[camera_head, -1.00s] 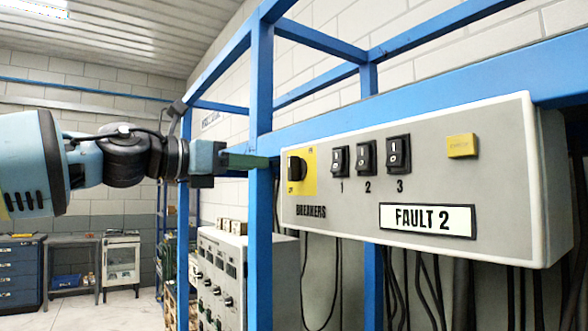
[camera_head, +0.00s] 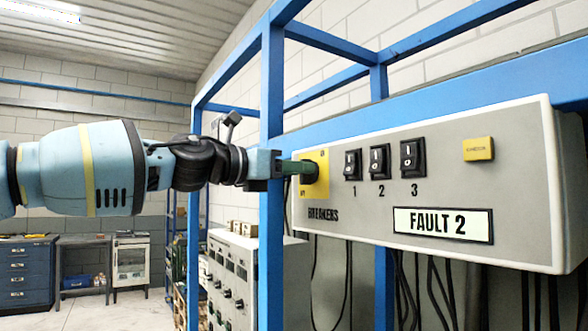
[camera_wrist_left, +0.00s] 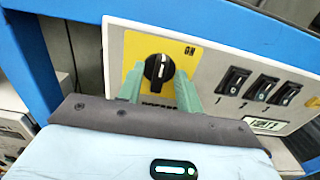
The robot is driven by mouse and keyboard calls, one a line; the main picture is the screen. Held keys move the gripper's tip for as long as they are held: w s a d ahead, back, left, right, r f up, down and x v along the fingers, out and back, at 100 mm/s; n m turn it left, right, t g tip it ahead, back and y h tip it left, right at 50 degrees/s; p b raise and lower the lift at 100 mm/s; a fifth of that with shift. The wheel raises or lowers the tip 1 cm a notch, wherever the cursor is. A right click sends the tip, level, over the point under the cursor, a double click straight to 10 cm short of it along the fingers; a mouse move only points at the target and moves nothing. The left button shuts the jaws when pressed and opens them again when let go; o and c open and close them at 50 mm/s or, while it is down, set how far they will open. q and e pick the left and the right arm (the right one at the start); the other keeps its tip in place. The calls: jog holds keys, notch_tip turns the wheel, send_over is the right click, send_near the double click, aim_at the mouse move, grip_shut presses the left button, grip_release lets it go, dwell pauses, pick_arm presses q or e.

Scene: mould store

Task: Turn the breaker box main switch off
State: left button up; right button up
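The grey breaker box (camera_head: 355,215) has a yellow plate (camera_head: 322,160) with a black rotary main switch (camera_head: 323,171). In the left wrist view the round knob of the main switch (camera_wrist_left: 159,67) has a white pointer line, close to upright in that tilted picture, and "ON" reads at the plate's upper right. My left gripper (camera_head: 300,168) is at the switch. In the left wrist view its green fingers (camera_wrist_left: 160,84) are apart, one on each side of the knob; I cannot tell whether they touch it. My right gripper is not in view.
Three black rocker switches (camera_head: 380,161) and a yellow button (camera_head: 478,149) sit to the right, above a "FAULT 2" label (camera_head: 443,225). A blue frame post (camera_head: 271,110) stands just left of the box. Cables hang below.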

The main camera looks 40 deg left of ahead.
pick_arm(q)
jog(key=shift+w, duration=0.1)
grip_shut()
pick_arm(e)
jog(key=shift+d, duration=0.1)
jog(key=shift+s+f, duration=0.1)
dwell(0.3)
pick_arm(q)
jog(key=shift+w+a+f+n+p, duration=0.15)
jog(key=shift+n+p, duration=0.1)
jog(key=shift+n, duration=4.15)
jog(key=shift+s+f+n+p, duration=0.1)
jog(key=shift+n+p, duration=0.1)
jog(key=shift+n, duration=4.2)
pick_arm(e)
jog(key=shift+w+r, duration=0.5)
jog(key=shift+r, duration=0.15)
pick_arm(q)
grip_release()
